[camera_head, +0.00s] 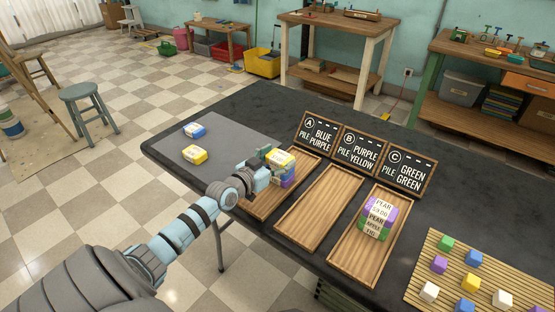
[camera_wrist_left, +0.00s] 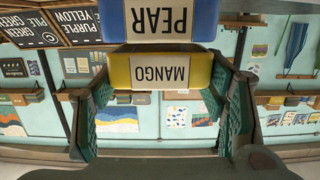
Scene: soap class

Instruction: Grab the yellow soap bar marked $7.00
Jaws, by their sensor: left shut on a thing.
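A yellow soap bar (camera_head: 282,157) lies on top of a stack on the left wooden tray (camera_head: 261,212). In the left wrist view it shows upside down as a yellow bar (camera_wrist_left: 170,73) labelled MANGO; no price is readable there. My left gripper (camera_head: 268,163) is shut on this yellow bar, with a green finger on each side in the wrist view (camera_wrist_left: 160,110). A blue bar labelled PEAR (camera_wrist_left: 170,20) is directly under it in the stack. Another yellow bar (camera_head: 194,154) lies on the grey mat, its label too small to read. My right gripper is not in view.
A blue bar (camera_head: 194,130) lies on the grey mat (camera_head: 225,138). The middle tray (camera_head: 319,205) is empty. A labelled purple and green stack (camera_head: 378,218) stands on the right tray. Signs A, B and C (camera_head: 359,151) stand behind. Coloured cubes sit on a slatted mat (camera_head: 428,270).

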